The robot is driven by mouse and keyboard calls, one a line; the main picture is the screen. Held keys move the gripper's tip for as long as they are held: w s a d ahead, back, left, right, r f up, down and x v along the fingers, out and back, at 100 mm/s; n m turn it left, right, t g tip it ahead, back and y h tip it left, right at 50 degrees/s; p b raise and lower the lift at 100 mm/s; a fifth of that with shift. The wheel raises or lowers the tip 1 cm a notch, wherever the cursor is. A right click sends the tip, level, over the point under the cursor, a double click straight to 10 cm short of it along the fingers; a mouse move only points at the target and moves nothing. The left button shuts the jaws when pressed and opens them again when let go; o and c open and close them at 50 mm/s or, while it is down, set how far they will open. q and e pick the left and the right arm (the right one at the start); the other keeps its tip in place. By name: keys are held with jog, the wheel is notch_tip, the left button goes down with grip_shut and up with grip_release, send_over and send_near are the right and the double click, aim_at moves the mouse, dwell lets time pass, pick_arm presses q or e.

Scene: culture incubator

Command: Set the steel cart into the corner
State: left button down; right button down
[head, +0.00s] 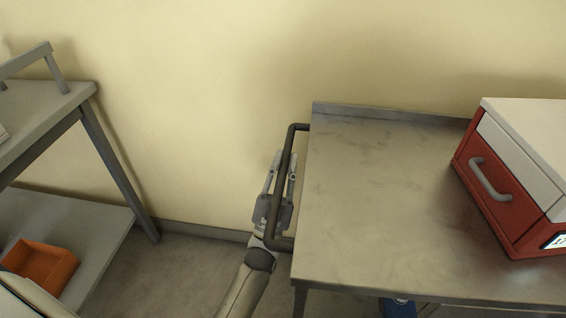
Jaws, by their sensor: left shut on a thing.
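The steel cart (375,190) has a bare, scuffed metal top with a low raised back edge close to the yellow wall. A dark bar handle (285,165) sticks out from its left side. My left gripper (279,175) is shut on this handle, with its fingers on either side of the bar. My right gripper is not in view. No corner of the room shows.
A red and white box (492,195) with a grey handle stands on the right of the cart top. At left is a grey shelf unit (55,105) with an orange bin (42,265) on its lower shelf. Bare floor (185,275) lies between unit and cart.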

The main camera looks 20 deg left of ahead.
pick_arm(q)
jog(key=shift+d, duration=0.15)
jog(key=c, duration=1.4)
grip_release()
jog(key=shift+w+d, duration=0.1)
jog(key=shift+d, duration=0.05)
jog(key=shift+o, duration=0.2)
jog(key=v, duration=1.2)
